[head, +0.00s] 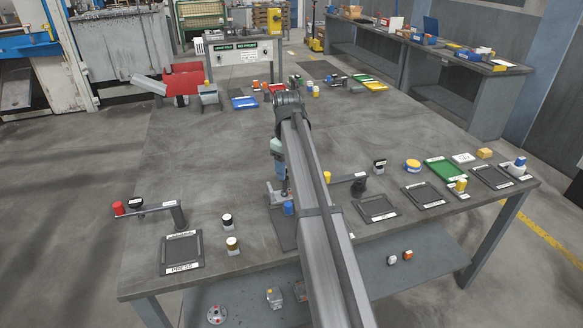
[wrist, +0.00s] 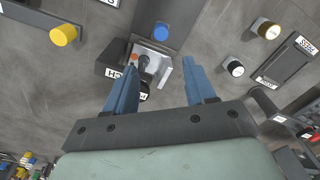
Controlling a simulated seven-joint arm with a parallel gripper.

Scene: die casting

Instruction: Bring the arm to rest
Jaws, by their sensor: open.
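My gripper (wrist: 160,66) points down at the table in the wrist view. Its two blue fingers are apart, and nothing is held between them. A small metal fixture with a dark knob (wrist: 145,62) shows beyond and between the fingertips; whether they touch it I cannot tell. My gripper (head: 281,182) also shows in the head view, low over the middle of the table, partly hidden by my arm. The metal fixture (head: 272,192) is below it. My arm reaches forward from the bottom edge and bends down at its far joint.
A blue cylinder (head: 288,208) stands beside the fixture. The PRESS tray (head: 182,250) and a lever with a red knob (head: 118,208) are at left. Labelled trays (head: 424,195) and bottles line the right. The grey table (head: 200,150) has clear space left of my arm.

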